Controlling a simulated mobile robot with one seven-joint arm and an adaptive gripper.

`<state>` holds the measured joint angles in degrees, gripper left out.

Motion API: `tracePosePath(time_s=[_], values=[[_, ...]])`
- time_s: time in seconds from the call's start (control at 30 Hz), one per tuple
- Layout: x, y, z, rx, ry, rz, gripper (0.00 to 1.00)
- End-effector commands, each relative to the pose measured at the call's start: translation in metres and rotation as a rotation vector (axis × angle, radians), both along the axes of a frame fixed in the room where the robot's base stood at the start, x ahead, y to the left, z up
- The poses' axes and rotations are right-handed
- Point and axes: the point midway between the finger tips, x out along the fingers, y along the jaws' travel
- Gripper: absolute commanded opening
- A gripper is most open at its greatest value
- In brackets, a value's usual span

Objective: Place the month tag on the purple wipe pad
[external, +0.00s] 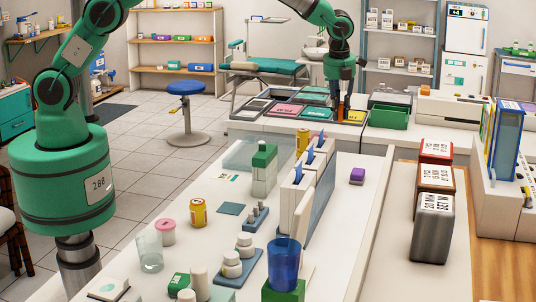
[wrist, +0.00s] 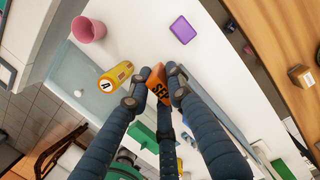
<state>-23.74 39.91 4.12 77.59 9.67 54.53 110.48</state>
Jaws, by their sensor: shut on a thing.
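The month tag (wrist: 158,86) is a small orange piece with dark letters that seem to read SEP. My gripper (wrist: 156,82) is shut on it in the wrist view, with a dark fingertip on either side. The purple wipe pad (wrist: 183,29) is a flat purple square on the white counter, above and right of the tag in that view and apart from it. In the external view the purple pad (external: 357,176) lies alone on the white counter.
A yellow can (wrist: 115,78) stands left of my gripper in the wrist view, with a pink cup (wrist: 88,28) beyond it. In the external view, white holders with blue tabs (external: 300,190) stand left of the pad. Counter around the pad is clear.

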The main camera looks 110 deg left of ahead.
Motion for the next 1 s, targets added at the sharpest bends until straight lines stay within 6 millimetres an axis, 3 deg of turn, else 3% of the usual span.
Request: tracePosePath(time_s=[0.2, 0.5, 0.73, 1.0], values=[[0.037, 0.009, -0.010, -0.003, -0.002, 0.010, 0.00], [0.065, 0.016, -0.019, -0.005, -0.004, 0.020, 0.00], [0.064, 0.016, -0.055, -0.006, -0.001, 0.020, 0.00], [0.064, 0.016, -0.068, -0.004, -0.004, 0.020, 0.00]])
